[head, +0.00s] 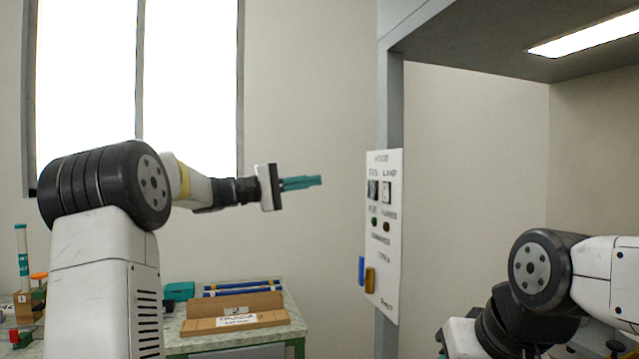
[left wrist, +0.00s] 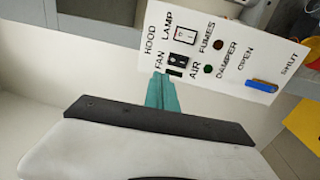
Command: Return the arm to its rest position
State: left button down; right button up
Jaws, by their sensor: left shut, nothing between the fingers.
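My left arm comes in from the left of the head view, raised and reaching right. Its gripper (head: 318,181) has teal fingers pressed together, with nothing between them, pointing at the hood panel but apart from it in the head view. In the left wrist view, the teal fingers (left wrist: 161,92) overlap the lower edge of the white panel (left wrist: 215,50); I cannot tell the gap from that view alone. My right arm shows at the lower right of the head view, but its gripper is not visible.
The white hood panel (head: 383,235) hangs on a grey post, with switches, indicators, a blue handle (head: 361,270) and a yellow piece (head: 370,280). A bench (head: 292,322) at lower left holds a cardboard tray (head: 222,325), blue rods (head: 242,292) and a teal box (head: 179,291). Open air surrounds the left gripper.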

pick_arm(q)
jog(key=s+d+f+m+g+y, duration=0.1)
jog(key=s+d+f+y, duration=0.25)
jog(key=s+f, duration=0.4)
jog(key=s+d+f+m+g+y, duration=0.1)
jog(key=s+d+f+g+y, duration=0.3)
jog(key=s, duration=0.6)
jog(key=s+a+f+m+t+y, duration=0.1)
jog(key=s+a+f+t+y, duration=0.1)
jog(key=s+a+f+y, duration=0.2)
jog(key=s+a+f+m+t+y, duration=0.2)
jog(key=s+a+f+y, duration=0.2)
jog(key=s+a+f, duration=0.3)
jog(key=s+f, duration=0.3)
jog(key=s, duration=0.2)
jog(key=shift+s+a+f, duration=0.15)
jog(key=shift+a+f, duration=0.1)
jog(key=shift+a, duration=0.1)
